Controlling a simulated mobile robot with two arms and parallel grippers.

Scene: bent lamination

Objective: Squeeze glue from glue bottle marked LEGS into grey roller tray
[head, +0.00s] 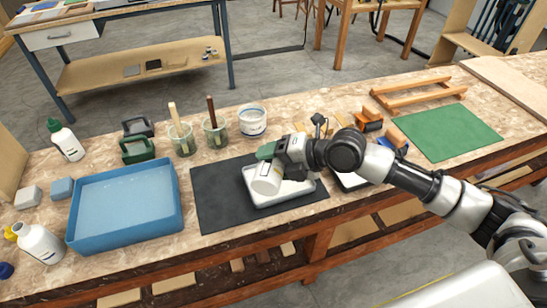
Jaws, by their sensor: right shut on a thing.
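Any marking on the bottle is too small to read, and I cannot tell whether glue is coming out. A green part (266,150) shows beside the gripper; I cannot tell whether it belongs to the bottle. The tray lies on a black mat (215,200), partly hidden by the bottle and gripper. My left gripper is not in view.
A blue tray (125,248) stands left of the mat. Other white bottles, one green-capped (67,143) and one yellow-capped (41,244), stand at the left. Glass jars with brushes (215,134) and a white tub (253,122) stand behind. A green mat (450,132) lies at right.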

